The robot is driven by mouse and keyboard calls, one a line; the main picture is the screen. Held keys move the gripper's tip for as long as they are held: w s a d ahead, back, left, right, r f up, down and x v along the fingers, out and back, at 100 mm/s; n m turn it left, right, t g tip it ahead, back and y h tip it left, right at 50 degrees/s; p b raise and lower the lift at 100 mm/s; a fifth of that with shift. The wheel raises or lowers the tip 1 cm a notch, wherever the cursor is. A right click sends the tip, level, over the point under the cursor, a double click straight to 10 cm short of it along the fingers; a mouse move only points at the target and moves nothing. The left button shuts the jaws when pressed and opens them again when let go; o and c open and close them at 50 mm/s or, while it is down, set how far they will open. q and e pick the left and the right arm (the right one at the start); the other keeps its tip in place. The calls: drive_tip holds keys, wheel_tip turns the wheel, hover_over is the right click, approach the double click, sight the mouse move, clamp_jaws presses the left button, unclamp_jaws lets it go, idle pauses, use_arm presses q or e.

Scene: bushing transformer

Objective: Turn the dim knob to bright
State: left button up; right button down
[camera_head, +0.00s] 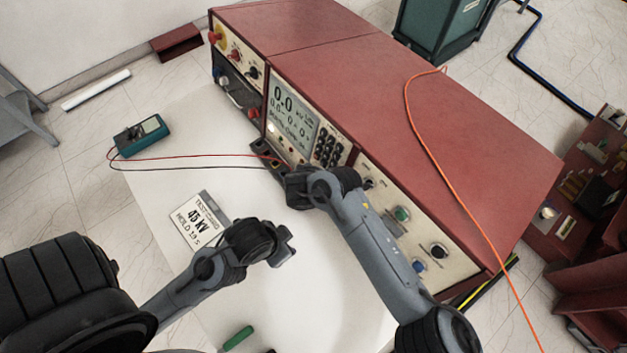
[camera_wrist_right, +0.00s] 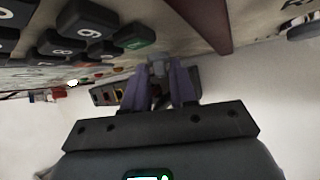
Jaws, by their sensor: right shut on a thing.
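The red test console has a cream front panel with a lit display (camera_head: 293,112) reading 0.0 kV and a black keypad (camera_head: 328,150). My right gripper (camera_head: 290,178) is against the panel below the display and keypad. In the right wrist view its fingers (camera_wrist_right: 160,85) are closed around a small grey knob (camera_wrist_right: 157,67) on the panel. The knob's marking cannot be read, and in the head view the gripper hides it. My left gripper (camera_head: 286,243) hangs over the white table, apart from the console; its finger opening is unclear.
A teal multimeter (camera_head: 141,135) has red and black leads running to the console. A sign (camera_head: 199,220) reading 45 kV and a green-handled tool (camera_head: 238,338) lie on the white table (camera_head: 330,300). An orange cable (camera_head: 450,180) crosses the console top.

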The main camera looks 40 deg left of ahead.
idle(0.3)
use_arm(q)
drive_tip(key=shift+d, duration=0.1)
use_arm(e)
drive_tip(key=c, duration=1.1)
unclamp_jaws()
drive_tip(key=shift+c, duration=0.2)
